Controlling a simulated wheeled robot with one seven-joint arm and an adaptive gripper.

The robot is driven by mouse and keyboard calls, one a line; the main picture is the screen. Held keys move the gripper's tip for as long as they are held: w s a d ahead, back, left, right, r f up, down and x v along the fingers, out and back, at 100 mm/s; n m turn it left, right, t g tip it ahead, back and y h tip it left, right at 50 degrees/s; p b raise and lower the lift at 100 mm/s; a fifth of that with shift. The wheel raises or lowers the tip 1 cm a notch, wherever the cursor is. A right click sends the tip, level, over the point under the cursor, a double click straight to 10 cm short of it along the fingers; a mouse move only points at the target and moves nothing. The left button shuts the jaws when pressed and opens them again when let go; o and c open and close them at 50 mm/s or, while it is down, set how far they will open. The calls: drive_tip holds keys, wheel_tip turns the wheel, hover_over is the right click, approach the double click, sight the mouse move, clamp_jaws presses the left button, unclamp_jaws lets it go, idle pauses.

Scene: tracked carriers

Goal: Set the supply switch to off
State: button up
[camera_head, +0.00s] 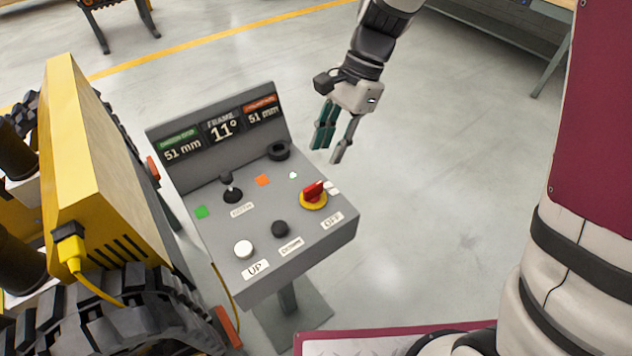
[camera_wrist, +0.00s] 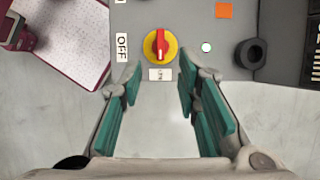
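The supply switch (camera_head: 313,193) is a red rotary handle on a yellow disc, near the right edge of the grey control panel. It also shows in the wrist view (camera_wrist: 160,47). Its handle points toward a small white label (camera_wrist: 160,74), whose text is hard to read, and not toward the OFF label (camera_wrist: 122,47). The OFF label also shows in the head view (camera_head: 332,221), nearer the panel's front edge. My gripper (camera_head: 329,148) is above and beyond the panel's right side, fingers apart and empty. In the wrist view the switch lies beyond the fingertips (camera_wrist: 160,84).
A yellow tracked carrier (camera_head: 110,170) stands left. Floor right of the panel is clear.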

sight(314, 185)
drive_tip(key=x, duration=1)
drive_tip(key=shift+a+f, duration=0.15)
drive_tip(key=shift+f, duration=0.25)
clamp_jaws()
